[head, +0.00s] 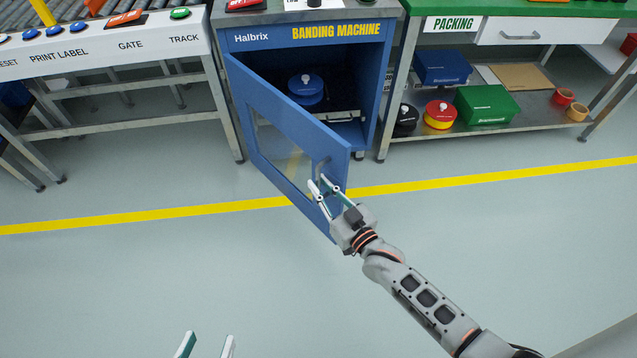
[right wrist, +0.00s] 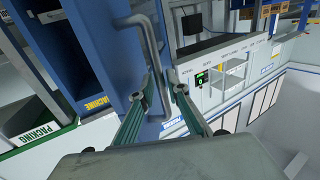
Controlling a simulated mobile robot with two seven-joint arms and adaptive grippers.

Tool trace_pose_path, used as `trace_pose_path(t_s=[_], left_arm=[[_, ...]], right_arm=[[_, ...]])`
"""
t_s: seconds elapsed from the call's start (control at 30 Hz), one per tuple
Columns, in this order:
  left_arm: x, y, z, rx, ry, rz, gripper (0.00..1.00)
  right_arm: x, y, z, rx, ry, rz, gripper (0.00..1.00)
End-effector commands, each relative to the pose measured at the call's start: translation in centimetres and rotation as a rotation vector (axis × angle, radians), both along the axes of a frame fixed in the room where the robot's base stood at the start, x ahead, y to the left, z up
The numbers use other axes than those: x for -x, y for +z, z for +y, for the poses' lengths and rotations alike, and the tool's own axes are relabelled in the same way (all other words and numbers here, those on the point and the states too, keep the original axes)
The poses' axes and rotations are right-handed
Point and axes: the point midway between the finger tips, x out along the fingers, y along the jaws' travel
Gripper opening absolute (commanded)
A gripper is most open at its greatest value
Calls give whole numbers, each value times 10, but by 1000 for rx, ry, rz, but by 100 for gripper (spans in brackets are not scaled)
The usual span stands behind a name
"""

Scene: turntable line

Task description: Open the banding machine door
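The blue banding machine (head: 305,22) stands at the back centre in the head view. Its blue windowed door (head: 290,120) is swung well out toward me, and the inside shows. The grey door handle (head: 322,167) is near the door's free edge. In the right wrist view the handle (right wrist: 148,45) runs down between the fingertips (right wrist: 164,90). My left gripper (head: 207,346) is open and empty at the bottom edge, away from the door.
A blue round container (head: 306,87) sits inside the machine. A button panel table (head: 110,45) stands at left. The packing bench (head: 460,25) at right has boxes and tins on its lower shelf. The floor (head: 150,270) in front is clear, crossed by a yellow line.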

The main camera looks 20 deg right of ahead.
Motion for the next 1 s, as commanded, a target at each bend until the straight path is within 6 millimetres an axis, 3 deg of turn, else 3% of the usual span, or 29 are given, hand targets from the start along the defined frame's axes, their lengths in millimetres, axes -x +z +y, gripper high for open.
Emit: trace_pose_path(t_s=[0.3,0.5,0.7,0.97,1.0], left_arm=[[0,0,1,-2,1,0,40],[-1,0,1,-2,1,0,40],[-1,0,1,-2,1,0,40],[-1,0,1,-3,1,0,40],[-1,0,1,-3,1,0,40]], right_arm=[[62,-2,-20,1,0,4,15],[91,-2,-29,2,0,4,15],[103,-1,-33,2,0,3,15],[104,-1,-33,2,0,2,15],[104,-1,-33,2,0,2,8]])
